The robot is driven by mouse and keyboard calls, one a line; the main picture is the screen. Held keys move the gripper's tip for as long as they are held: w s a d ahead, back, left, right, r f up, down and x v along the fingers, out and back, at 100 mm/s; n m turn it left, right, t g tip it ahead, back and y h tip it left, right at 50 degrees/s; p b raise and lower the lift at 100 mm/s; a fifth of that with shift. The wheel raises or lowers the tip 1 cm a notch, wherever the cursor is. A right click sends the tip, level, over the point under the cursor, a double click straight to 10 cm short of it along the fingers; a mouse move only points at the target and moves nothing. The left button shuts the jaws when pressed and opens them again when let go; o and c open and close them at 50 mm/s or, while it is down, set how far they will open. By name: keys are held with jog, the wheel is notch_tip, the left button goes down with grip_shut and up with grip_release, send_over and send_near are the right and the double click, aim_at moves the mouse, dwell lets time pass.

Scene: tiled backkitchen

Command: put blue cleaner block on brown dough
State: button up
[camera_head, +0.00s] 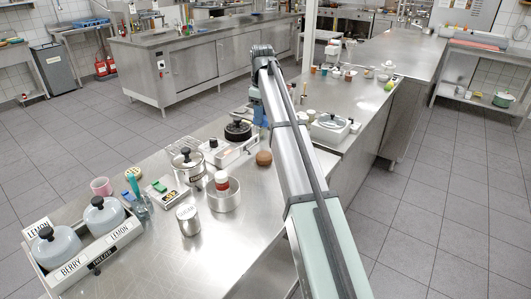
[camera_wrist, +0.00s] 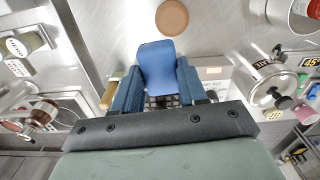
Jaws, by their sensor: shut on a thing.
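My gripper (camera_wrist: 157,76) is shut on the blue cleaner block (camera_wrist: 156,56), which sits between its two blue fingers in the wrist view. The brown dough (camera_wrist: 172,18) is a round, flat-looking shape just beyond the block's far end in that view, with a strip of bare metal between them in the picture. In the head view the dough (camera_head: 264,158) is a small brown lump on the steel counter, left of my arm. My arm partly hides the gripper in the head view, and the block is hard to make out there.
A steel pot (camera_head: 189,166), a round pan (camera_head: 223,196) and a sugar tin (camera_head: 188,219) stand to the left. Bare counter (camera_head: 262,195) lies in front of the dough.

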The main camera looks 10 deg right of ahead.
aim_at(264, 153)
jog(key=shift+m, duration=0.5)
jog(key=shift+s+f, duration=0.6)
jog(key=shift+f, duration=1.1)
jog(key=shift+s+f, duration=0.6)
jog(key=shift+f, duration=1.15)
jog(key=shift+s+f, duration=0.6)
jog(key=shift+f, duration=1.1)
jog(key=shift+f, duration=0.1)
jog(key=o, duration=1.1)
notch_tip(264, 153, up, 12)
jog(key=shift+r, duration=0.15)
